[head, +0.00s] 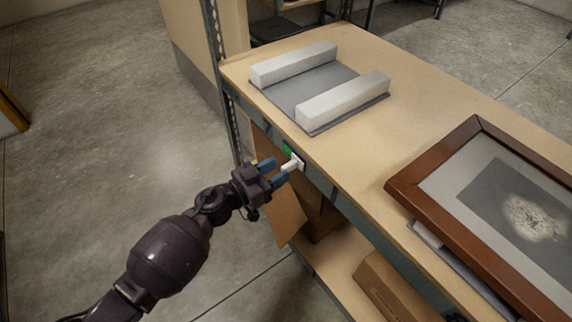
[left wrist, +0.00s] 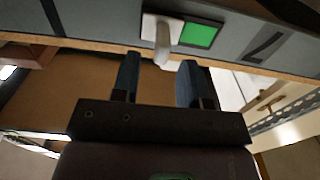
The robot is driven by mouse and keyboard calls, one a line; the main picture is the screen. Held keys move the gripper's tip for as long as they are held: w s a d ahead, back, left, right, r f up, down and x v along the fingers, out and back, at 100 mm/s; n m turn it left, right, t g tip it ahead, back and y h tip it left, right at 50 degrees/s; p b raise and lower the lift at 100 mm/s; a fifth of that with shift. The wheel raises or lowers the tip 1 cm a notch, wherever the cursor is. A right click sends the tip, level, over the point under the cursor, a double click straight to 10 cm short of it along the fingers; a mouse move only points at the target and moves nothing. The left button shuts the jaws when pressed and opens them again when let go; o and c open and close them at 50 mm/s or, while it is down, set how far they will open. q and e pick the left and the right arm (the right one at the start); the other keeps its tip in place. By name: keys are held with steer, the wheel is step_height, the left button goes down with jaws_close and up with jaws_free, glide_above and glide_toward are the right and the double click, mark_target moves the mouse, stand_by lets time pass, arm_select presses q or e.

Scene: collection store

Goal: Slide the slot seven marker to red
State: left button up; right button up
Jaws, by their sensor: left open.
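The slot marker is a white slider with a protruding white tab (head: 292,164) on the front edge of the shelf top. A green patch (head: 287,149) shows beside it, to its left in the head view. In the left wrist view the tab (left wrist: 163,42) hangs from a white plate, with the green patch (left wrist: 200,35) to its right. No red shows. My left gripper (head: 277,170) is open, its blue fingers pointing at the tab. In the left wrist view the tab lies between the fingertips (left wrist: 158,66); contact cannot be told. My right gripper is not in view.
On the shelf top (head: 420,120) sit two pale padded blocks on a grey mat (head: 309,92) and a brown-framed picture (head: 500,205). A cardboard box (head: 390,290) is on the lower shelf. A metal upright (head: 215,50) stands at the shelf's left end.

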mark_target(282, 168)
arm_select(q)
steer(key=shift+x, duration=1.6)
steer(key=shift+c, duration=0.4)
jaws_close()
